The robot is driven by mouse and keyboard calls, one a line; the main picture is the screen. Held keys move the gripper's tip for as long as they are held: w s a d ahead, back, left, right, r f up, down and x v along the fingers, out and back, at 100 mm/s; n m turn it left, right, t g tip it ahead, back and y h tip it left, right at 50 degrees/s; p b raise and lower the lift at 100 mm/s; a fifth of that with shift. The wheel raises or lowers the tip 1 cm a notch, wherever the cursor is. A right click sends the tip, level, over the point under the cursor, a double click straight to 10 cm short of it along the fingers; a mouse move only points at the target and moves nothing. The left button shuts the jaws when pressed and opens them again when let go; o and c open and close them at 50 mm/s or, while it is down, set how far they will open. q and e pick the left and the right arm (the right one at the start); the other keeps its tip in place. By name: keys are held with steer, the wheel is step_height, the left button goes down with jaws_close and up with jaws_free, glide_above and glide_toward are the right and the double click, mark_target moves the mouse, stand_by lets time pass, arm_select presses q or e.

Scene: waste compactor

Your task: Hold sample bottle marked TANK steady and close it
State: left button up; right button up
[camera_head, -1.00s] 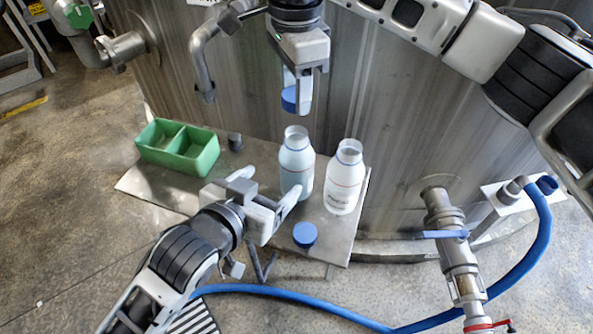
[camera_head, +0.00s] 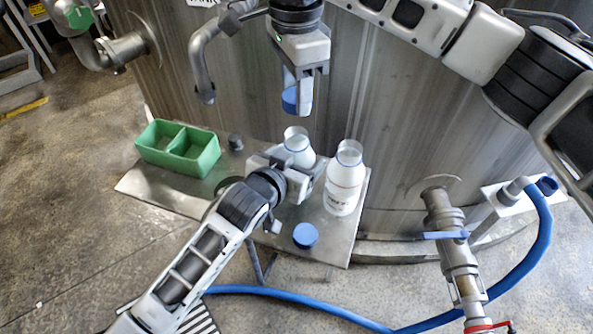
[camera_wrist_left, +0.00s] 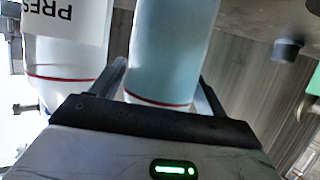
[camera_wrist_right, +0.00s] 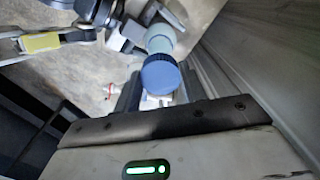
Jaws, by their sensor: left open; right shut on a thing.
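The left bottle (camera_head: 298,148) stands open and upright on the metal table, filled with pale blue liquid. My left gripper (camera_head: 303,168) is open with its fingers on either side of it. In the left wrist view, this bottle (camera_wrist_left: 172,50) sits between the fingers; its own marking is not readable. The other open bottle (camera_head: 344,180) stands to its right; its label (camera_wrist_left: 70,18) shows "PRES". My right gripper (camera_head: 299,88) is shut on a blue cap (camera_head: 289,101), above the left bottle. The right wrist view shows this cap (camera_wrist_right: 160,77) with the bottle (camera_wrist_right: 160,40) beyond it.
Another blue cap (camera_head: 305,235) lies on the table's front part (camera_head: 335,246). A green two-part tray (camera_head: 160,155) and a small grey knob (camera_head: 235,142) are left of the bottles. The steel tank wall (camera_head: 400,130) stands close behind. A blue hose (camera_head: 340,312) runs along the floor.

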mark_target(295, 134)
arm_select(q)
steer(key=c, duration=1.1)
steer(key=shift+c, duration=0.3)
arm_select(e)
steer(key=shift+f, duration=2.45)
steer(key=shift+f, duration=0.9)
steer(key=shift+f, duration=0.55)
arm_select(q)
jaws_close()
arm_select(e)
steer(key=shift+m, duration=1.7)
